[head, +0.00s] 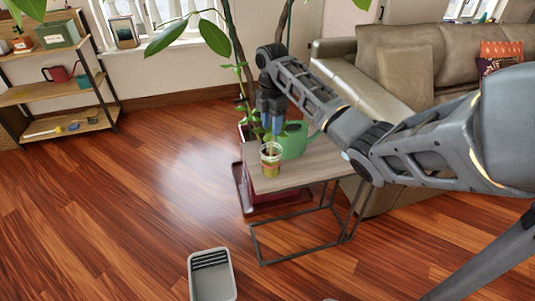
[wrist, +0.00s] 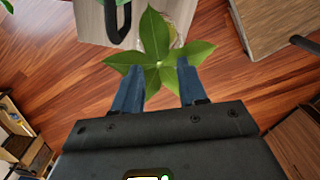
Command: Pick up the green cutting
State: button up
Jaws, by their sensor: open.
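The green cutting (head: 267,135) is a leafy stem standing in a small glass jar (head: 270,160) on the side table (head: 310,168). In the wrist view its star of broad green leaves (wrist: 153,40) lies just beyond my fingertips, around the gap between them. My gripper (head: 270,122) points down over the jar with its blue fingers close to the stem. In the wrist view my gripper (wrist: 160,75) is open, with leaves between and beyond the fingers. Whether a finger touches a leaf I cannot tell. The lower stem is hidden in the wrist view.
A green watering can (head: 295,142) stands on the table right behind the jar. A large plant's leaves (head: 165,38) hang at the upper left.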

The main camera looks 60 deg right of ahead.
aim_at(271, 140)
notch_tip(271, 140, down, 7)
jog(key=shift+r+p, duration=0.15)
jog(key=shift+p, duration=0.25)
jog(key=shift+c, duration=0.2)
grip_shut()
